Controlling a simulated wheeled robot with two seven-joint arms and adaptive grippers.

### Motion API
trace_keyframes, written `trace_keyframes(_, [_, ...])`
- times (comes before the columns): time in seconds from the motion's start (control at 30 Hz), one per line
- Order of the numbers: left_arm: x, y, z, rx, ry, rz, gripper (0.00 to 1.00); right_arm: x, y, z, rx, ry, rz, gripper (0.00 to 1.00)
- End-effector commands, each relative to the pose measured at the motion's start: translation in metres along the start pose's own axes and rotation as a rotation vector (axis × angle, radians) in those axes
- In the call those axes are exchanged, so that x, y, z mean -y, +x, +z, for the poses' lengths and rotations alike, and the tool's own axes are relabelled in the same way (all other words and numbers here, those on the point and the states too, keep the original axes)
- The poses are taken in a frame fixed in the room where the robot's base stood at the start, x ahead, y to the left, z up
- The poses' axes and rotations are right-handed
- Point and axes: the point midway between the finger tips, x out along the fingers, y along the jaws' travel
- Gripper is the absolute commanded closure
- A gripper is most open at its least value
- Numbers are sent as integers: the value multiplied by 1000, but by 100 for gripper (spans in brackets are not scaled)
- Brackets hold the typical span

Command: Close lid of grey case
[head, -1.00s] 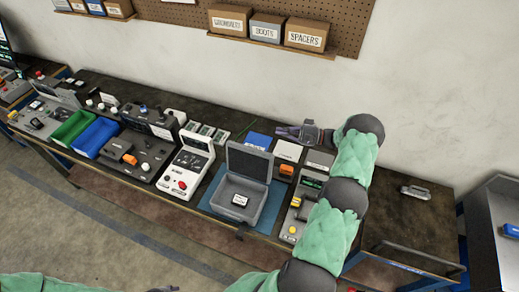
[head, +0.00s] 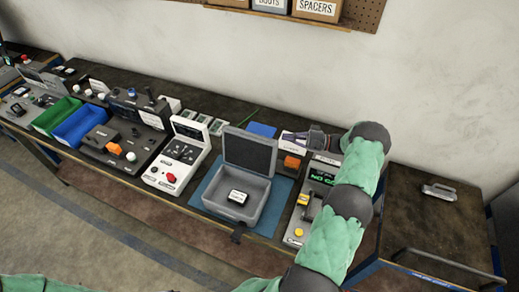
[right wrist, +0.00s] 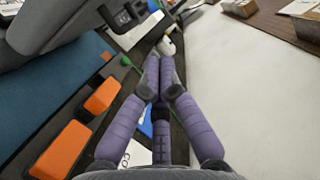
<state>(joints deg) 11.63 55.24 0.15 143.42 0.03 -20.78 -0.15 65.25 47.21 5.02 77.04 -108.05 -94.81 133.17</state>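The grey case (head: 262,212) sits on a blue mat in the head view, with its lid (head: 249,152) standing open at the back. A small device with a white label (head: 237,197) lies inside. My right gripper (head: 304,138) is behind and to the right of the lid, apart from it, pointing left. In the right wrist view its purple fingers (right wrist: 160,60) come together at the tips with nothing between them. A dark grey body at the upper left of that view may be the lid; I cannot tell. My left gripper is out of view.
Orange blocks (right wrist: 62,150) lie left of the fingers in the wrist view. A white control box (head: 180,155) stands left of the case, and a panel with a yellow switch (head: 299,232) stands right. The wall rises behind the bench. The bench's right part is mostly clear.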

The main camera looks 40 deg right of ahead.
Motion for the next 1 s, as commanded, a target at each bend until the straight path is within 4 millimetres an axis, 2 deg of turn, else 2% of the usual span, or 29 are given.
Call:
trace_keyframes(0.07, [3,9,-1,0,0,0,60,-9,0,-2,0,-2,0,100])
trace_keyframes(0.27, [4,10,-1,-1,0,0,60,-10,7,-2,1,-2,-1,100])
trace_keyframes(0.47, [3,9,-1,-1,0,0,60,-9,37,-1,4,-1,-1,100])
trace_keyframes(0.8, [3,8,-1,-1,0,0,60,-10,100,-1,3,-1,0,100])
trace_keyframes(1.0, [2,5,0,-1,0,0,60,-10,106,22,0,1,0,100])
